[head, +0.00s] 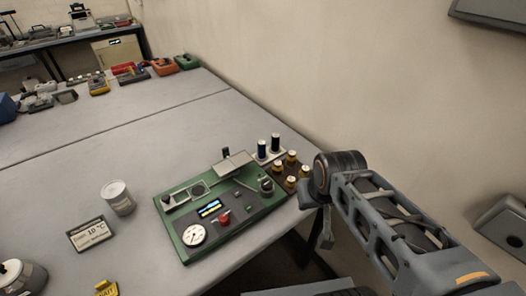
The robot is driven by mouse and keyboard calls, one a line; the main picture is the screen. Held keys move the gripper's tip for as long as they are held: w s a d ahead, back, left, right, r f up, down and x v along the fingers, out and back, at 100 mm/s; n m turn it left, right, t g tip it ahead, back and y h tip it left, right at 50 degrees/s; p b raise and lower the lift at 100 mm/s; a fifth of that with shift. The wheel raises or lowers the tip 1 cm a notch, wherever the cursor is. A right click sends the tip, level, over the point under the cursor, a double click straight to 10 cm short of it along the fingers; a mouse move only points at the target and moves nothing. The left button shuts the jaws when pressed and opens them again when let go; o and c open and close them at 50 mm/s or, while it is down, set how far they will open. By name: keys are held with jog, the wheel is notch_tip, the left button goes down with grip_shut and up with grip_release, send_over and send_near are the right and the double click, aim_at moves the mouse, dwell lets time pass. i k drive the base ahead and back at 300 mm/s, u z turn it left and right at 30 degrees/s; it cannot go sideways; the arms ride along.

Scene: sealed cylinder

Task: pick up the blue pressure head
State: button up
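Two dark cylinders stand upright on a small white holder at the back right of the green panel. The left one looks blue and seems to be the blue pressure head (262,149). The right one is a darker cylinder (275,143). My arm reaches in from the lower right, and its big joint is just right of the holders. A small grey part that may be my gripper (326,236) hangs below that joint, beside the table edge. Its fingers are too small to make out. It is apart from the blue pressure head.
A green instrument panel (245,226) with a gauge and red knob lies near the table's right edge. Several brass-coloured pieces (291,158) stand on a brown holder beside my arm. The middle of the table is clear.

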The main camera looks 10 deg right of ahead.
aim_at(261, 156)
jog(key=z, duration=1.1)
jog(key=k, duration=0.6)
jog(key=u, duration=1.4)
jog(key=i, duration=0.45)
jog(key=z, duration=0.05)
